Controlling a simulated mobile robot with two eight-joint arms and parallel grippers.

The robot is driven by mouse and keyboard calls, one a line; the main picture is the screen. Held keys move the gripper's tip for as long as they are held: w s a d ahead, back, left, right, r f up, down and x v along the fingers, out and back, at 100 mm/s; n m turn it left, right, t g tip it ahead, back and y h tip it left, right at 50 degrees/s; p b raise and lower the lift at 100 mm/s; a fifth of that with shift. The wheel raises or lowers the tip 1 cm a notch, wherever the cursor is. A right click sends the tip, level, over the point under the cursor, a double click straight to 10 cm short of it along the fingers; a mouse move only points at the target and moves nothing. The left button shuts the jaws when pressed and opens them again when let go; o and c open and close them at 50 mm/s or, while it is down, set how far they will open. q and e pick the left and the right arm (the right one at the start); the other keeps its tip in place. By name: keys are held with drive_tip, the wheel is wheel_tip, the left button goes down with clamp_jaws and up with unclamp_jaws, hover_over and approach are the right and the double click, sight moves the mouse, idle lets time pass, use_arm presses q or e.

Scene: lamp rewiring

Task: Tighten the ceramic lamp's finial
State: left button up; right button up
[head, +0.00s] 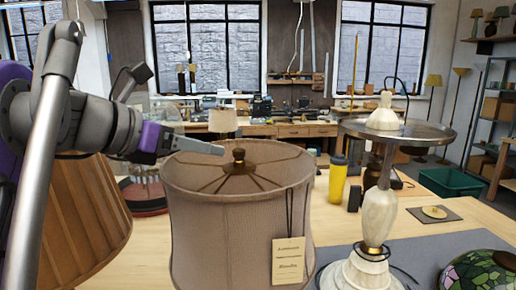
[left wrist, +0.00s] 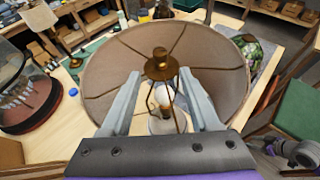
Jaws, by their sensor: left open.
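The ceramic lamp's finial (head: 239,155) is a small brass knob at the hub of the wire spokes on top of a grey-beige drum shade (head: 235,225). A paper tag (head: 288,260) hangs on the shade's side. My left gripper (head: 218,149) reaches in from the left, just above the shade top. In the left wrist view the finial (left wrist: 160,54) stands just beyond and between the two spread fingers (left wrist: 160,78), which are apart and empty. A white bulb (left wrist: 162,94) shows below the hub inside the shade.
A pale turned lamp (head: 377,215) with a round metal tray stands right of the shade. A yellow tumbler (head: 338,178) is behind it, a stained-glass shade (head: 480,272) at front right. A brown pleated shade (head: 85,220) stands left, beside a red-based glass dome (head: 145,195).

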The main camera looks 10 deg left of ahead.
sight(234, 153)
use_arm(q)
drive_tip(key=x, duration=1)
drive_tip(key=shift+w+d+b, duration=0.2)
drive_tip(key=shift+w+b, duration=0.05)
drive_tip(key=shift+b, duration=0.05)
drive_tip(key=shift+c, duration=0.2)
clamp_jaws()
